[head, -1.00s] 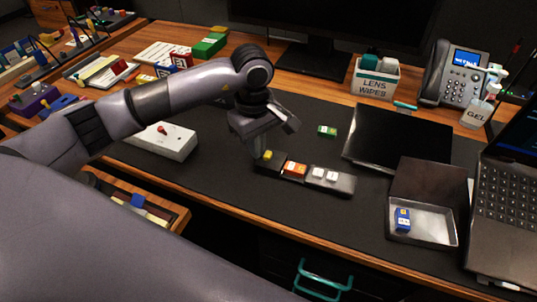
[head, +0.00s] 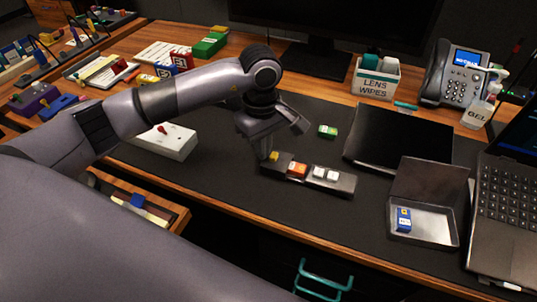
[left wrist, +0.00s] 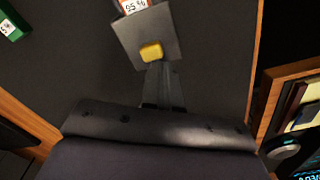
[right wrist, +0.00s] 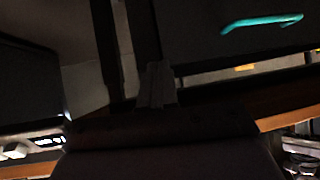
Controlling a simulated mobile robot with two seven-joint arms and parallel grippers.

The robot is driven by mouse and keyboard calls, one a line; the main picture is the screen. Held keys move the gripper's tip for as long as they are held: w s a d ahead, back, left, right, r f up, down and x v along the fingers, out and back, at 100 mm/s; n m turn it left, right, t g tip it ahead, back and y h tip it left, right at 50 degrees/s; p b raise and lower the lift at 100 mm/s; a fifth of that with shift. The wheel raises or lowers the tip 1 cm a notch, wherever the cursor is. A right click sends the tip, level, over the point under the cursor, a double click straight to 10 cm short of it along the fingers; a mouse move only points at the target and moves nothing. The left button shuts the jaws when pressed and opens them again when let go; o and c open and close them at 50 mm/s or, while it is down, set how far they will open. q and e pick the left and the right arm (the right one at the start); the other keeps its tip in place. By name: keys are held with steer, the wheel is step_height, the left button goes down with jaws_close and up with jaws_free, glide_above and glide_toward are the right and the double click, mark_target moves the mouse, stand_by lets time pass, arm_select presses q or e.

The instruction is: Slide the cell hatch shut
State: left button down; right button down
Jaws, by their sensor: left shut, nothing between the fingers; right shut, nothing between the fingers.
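The cell hatch (left wrist: 170,28) is a dark plate with a yellow knob (head: 275,156) on it, at the left end of the dark trackball panel (head: 345,187). An orange cell with a white label (head: 297,170) shows just right of the hatch and is partly visible in the left wrist view (left wrist: 133,6). My left gripper (head: 264,155) is shut and empty, pointing down just left of the knob. In the left wrist view its fingertips (left wrist: 160,68) are close beside the knob; contact is unclear. My right gripper (right wrist: 158,82) is shut and empty in the dark right wrist view.
Two white keys (head: 326,175) sit on the panel's right half. A green block (head: 327,131) lies behind it. A metal tray (head: 424,224) with a blue block (head: 403,218) stands at the right. A white box with a red knob (head: 170,140) is at the left.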

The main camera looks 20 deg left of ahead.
mark_target(275, 156)
arm_select(q)
steer(key=shift+s+d+f, duration=0.2)
steer(key=shift+d+f, duration=0.35)
steer(key=shift+d, duration=1.2)
steer(key=shift+w+r, duration=0.1)
steer(key=shift+w+a+r+p, duration=0.1)
steer(key=shift+a+r+p, duration=0.2)
steer(key=shift+r, duration=0.4)
steer(key=shift+a+r+p, duration=0.15)
steer(key=shift+r+p, duration=1)
steer(key=shift+r, duration=1.25)
